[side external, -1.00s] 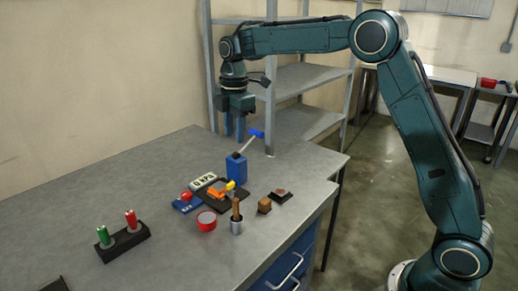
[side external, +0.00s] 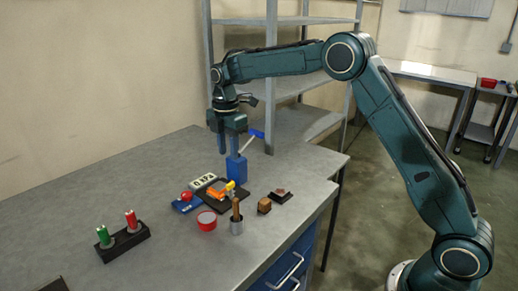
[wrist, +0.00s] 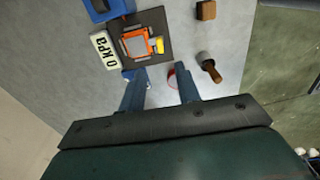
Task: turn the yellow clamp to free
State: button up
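The yellow clamp (side external: 230,185) stands at the edge of an orange fixture (side external: 217,193) on a dark base plate. In the wrist view the yellow clamp (wrist: 160,46) shows at the right side of the square orange frame (wrist: 138,44). My gripper (side external: 229,152) is above and behind the plate in the side view, fingers pointing down. The fingers are apart with nothing between them, and it touches nothing. In the wrist view my gripper (wrist: 160,70) lies just below the plate, with the clamp beyond the fingertips.
A blue block (side external: 237,170) with a blue-handled lever stands close to the gripper.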

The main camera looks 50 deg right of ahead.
aim_at(230, 183)
notch_tip(230, 183, down, 11)
jog(key=shift+r, duration=0.15)
dwell(0.4)
grip_shut()
